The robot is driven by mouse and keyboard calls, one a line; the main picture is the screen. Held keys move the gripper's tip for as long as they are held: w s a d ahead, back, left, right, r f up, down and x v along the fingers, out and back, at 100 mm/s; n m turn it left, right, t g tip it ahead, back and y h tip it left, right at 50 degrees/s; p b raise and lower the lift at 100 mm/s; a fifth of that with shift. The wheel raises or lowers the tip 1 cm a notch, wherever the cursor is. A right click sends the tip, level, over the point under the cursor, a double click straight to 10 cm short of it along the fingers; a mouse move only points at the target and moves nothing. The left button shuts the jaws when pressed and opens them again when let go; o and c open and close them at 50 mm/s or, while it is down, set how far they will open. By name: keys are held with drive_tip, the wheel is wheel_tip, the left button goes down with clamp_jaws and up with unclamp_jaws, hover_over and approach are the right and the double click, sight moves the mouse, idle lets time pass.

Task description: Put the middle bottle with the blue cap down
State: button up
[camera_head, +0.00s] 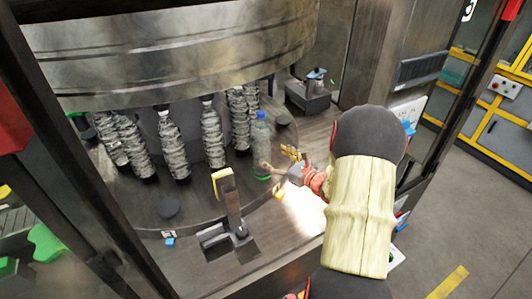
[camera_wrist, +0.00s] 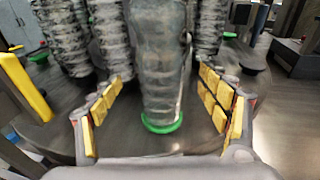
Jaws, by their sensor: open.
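A clear bottle with a blue cap (camera_head: 261,143) stands upright on the round machine table (camera_head: 205,207), near its front right edge. In the wrist view the bottle (camera_wrist: 160,70) stands between my two yellow-padded fingers with a green ring at its base; its cap is out of that view. My gripper (camera_head: 277,165) is open at the bottle's right side in the head view. In the wrist view my gripper (camera_wrist: 165,105) has a visible gap between each finger and the bottle.
Several grey wrapped columns (camera_head: 212,135) stand behind and left of the bottle under a large metal drum (camera_head: 180,50). A yellow-topped bracket (camera_head: 228,200) stands at the front of the table. A small device (camera_head: 314,85) is at the back right. Open floor lies at the right.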

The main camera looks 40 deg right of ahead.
drive_tip(key=shift+s+a+r, duration=0.1)
drive_tip(key=shift+s+r, duration=0.1)
drive_tip(key=shift+s, duration=0.9)
drive_tip(key=shift+s+r, duration=0.15)
drive_tip(key=shift+s, duration=0.9)
